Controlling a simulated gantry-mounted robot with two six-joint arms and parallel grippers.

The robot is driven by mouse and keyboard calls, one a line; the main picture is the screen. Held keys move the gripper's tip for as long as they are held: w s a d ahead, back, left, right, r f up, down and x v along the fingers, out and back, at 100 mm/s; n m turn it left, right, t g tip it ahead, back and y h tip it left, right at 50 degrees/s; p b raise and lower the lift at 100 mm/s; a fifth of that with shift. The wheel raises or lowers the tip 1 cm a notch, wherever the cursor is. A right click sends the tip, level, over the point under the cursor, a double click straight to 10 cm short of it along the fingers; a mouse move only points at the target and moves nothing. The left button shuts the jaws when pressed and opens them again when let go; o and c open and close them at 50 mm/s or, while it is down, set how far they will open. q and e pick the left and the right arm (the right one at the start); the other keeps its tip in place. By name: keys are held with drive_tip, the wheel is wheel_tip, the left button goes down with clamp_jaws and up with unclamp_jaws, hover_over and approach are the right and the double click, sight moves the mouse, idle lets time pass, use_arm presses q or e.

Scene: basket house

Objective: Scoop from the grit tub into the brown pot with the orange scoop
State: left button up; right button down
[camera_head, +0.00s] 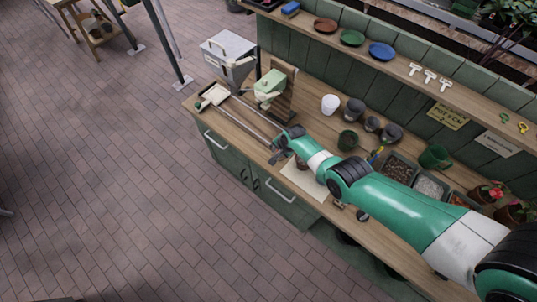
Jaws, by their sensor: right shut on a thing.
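My right arm comes in from the lower right and reaches across the bench. Its gripper (277,156) is at the bench's front edge, left of the pale mat (303,183). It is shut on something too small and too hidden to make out. A small brown pot (302,163) shows partly beside my wrist above the mat. A tub of pale grey grit (431,186) stands behind my forearm, between a dark-filled tub (399,170) and an orange-brown-filled tub (463,200). I cannot make out the orange scoop. My left gripper is not in view.
Dark pots (353,109) and a white pot (330,103) stand at the back. A green pot (435,157) and flowering plants (489,191) stand at the right.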

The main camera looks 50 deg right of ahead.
drive_tip(key=shift+s+d+r+g, duration=0.25)
drive_tip(key=shift+s+d+g, duration=0.05)
drive_tip(key=shift+d, duration=0.15)
drive_tip(key=s+d+r+g+p, duration=0.3)
drive_tip(key=s+d+r+p, duration=0.1)
drive_tip(key=s+r, duration=0.1)
drive_tip(key=shift+s+d+r, duration=0.25)
drive_tip(key=shift+s+d, duration=0.15)
drive_tip(key=shift+s, duration=0.45)
